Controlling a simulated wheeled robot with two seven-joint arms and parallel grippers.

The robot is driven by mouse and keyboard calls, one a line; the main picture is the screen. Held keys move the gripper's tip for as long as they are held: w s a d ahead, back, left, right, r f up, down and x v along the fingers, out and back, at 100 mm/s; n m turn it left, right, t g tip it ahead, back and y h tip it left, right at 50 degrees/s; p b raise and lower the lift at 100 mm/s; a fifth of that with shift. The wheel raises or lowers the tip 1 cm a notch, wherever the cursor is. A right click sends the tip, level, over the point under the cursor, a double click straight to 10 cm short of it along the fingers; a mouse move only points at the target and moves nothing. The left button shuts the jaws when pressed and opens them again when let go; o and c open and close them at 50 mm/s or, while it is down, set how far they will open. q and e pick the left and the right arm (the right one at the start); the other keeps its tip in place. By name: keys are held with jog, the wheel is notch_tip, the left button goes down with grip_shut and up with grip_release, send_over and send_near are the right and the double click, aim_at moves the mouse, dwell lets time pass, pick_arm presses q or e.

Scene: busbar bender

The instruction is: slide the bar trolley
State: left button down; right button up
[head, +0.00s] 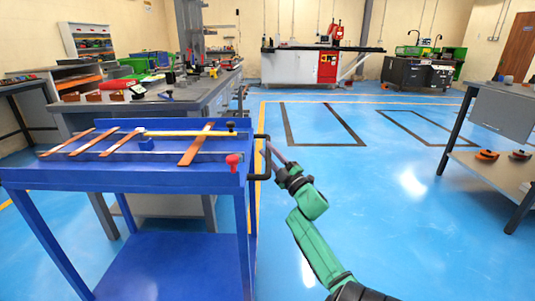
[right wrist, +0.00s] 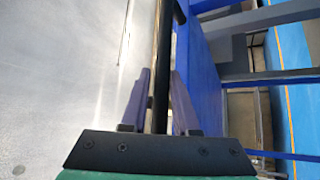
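Contact on the right side of the rod is hard to see. My left gripper is not in view.
A grey workbench (head: 190,100) with tools stands behind the trolley. A grey shelf rack (head: 505,112) stands at the right. Open blue floor (head: 400,190) with dark marked rectangles (head: 318,123) lies between. A white-and-red machine (head: 300,66) is at the back wall.

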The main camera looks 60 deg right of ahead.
jog(key=shift+o, duration=1.2)
jog(key=shift+d+r, duration=0.1)
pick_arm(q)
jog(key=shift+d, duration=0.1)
pick_arm(e)
jog(key=shift+s+f, duration=0.1)
jog(key=shift+f, duration=0.1)
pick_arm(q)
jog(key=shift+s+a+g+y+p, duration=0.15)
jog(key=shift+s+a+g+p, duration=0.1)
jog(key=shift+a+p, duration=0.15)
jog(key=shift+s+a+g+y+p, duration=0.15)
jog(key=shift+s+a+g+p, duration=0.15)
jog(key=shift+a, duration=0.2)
pick_arm(e)
jog(key=v, duration=1.4)
jog(key=shift+s, duration=0.15)
